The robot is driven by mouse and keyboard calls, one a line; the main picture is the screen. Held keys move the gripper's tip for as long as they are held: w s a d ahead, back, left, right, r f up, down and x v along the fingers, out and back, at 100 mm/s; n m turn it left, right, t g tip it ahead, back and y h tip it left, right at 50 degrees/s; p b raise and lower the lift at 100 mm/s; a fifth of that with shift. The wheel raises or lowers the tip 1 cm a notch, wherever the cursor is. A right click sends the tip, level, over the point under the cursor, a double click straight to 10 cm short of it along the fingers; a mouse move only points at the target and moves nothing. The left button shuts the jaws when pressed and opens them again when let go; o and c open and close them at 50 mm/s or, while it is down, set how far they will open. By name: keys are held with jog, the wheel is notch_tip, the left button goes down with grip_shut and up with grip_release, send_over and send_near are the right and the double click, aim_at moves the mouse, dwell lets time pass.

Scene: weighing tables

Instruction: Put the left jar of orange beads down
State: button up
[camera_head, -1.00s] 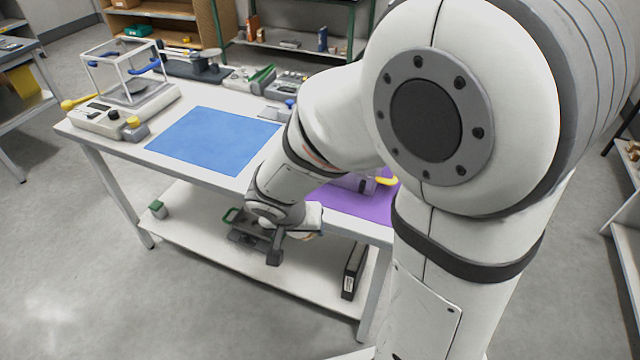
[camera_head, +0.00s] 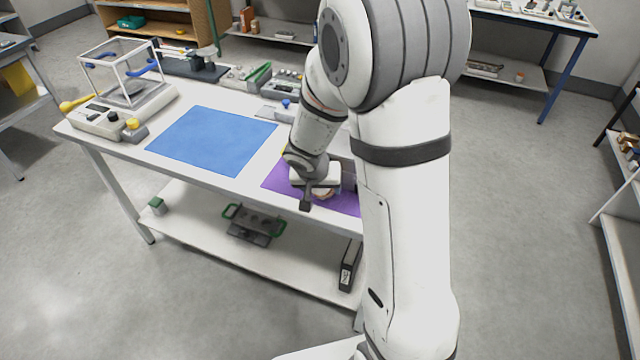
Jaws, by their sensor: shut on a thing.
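My gripper (camera_head: 311,196) is over the purple mat (camera_head: 278,179) on the right part of the white table. It is shut on a jar of orange beads (camera_head: 326,193), of which only a small orange-brown patch shows beside the finger. The gripper and my arm hide most of the jar. I cannot tell whether its base touches the mat or hangs above it. No second jar shows clearly.
A blue mat (camera_head: 211,140) lies bare left of the purple one. A balance with a clear draft shield (camera_head: 122,100) stands at the table's left end. Trays and instruments (camera_head: 245,76) line the back edge.

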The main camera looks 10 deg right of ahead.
jog(key=shift+f, duration=0.2)
jog(key=o, duration=1.2)
jog(key=shift+r, duration=0.1)
